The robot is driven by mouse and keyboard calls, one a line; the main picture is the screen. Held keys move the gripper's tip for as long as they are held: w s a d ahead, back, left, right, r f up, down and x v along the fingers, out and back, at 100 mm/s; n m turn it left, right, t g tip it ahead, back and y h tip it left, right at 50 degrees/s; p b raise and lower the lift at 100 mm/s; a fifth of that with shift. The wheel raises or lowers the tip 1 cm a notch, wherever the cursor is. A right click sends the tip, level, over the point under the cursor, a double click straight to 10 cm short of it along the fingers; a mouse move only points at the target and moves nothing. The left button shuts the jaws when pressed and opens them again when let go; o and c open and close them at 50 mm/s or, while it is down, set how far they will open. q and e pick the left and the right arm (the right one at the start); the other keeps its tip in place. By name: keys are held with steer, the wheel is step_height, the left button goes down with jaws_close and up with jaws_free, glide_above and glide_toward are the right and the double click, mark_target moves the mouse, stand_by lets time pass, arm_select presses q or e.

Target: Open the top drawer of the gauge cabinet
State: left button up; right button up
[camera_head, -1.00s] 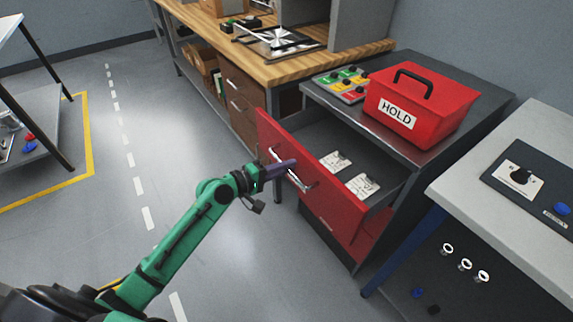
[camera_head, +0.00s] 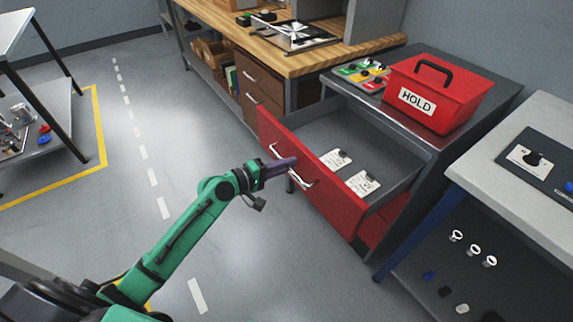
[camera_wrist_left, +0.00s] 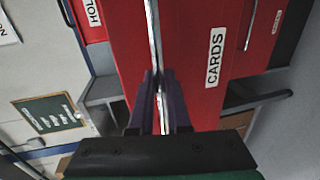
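The gauge cabinet (camera_head: 440,142) is dark grey with red drawers. Its top drawer (camera_head: 313,172) is pulled well out, and two white cards (camera_head: 363,183) lie inside. In the left wrist view the red drawer front (camera_wrist_left: 190,60) bears a "CARDS" label, and its silver bar handle (camera_wrist_left: 154,45) runs between my fingers. My left gripper (camera_head: 290,165) is at this handle. In the left wrist view the purple fingers of my left gripper (camera_wrist_left: 160,105) are closed around the bar. My right gripper is not in view.
A red "HOLD" box (camera_head: 440,97) and a tray of colored pieces (camera_head: 360,73) stand on the cabinet. A wooden workbench (camera_head: 280,50) is behind it, and a pale-topped table (camera_head: 515,135) is at right. The floor left of the drawer is clear.

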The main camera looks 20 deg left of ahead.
arm_select(q)
steer(key=shift+o, duration=0.4)
steer(key=shift+s+a, duration=0.15)
steer(key=shift+s, duration=0.05)
steer(key=b+v, duration=0.2)
steer(key=v, duration=1.2)
